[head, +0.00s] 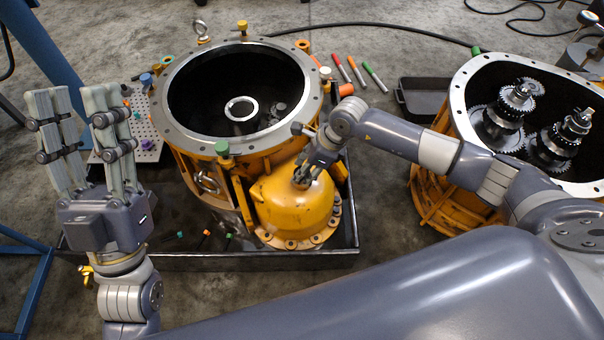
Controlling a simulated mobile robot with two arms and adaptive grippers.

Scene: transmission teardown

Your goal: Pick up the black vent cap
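My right gripper (303,179) reaches down from the right to the top of the yellow domed housing (285,212), at the front of the large yellow casing. Its fingertips are small and dark here, and I cannot tell whether they are open or closed on anything. I cannot make out the black vent cap clearly; the gripper covers the top of the dome. My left gripper (76,98) is raised at the left, fingers pointing up and spread apart, with nothing between them.
The yellow casing with its grey flange (180,128) stands in a dark tray (300,260). A second casing (432,185) with gears is at right. Markers (357,71) and a black bin (420,98) lie between them. A perforated board (143,128) is behind my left gripper.

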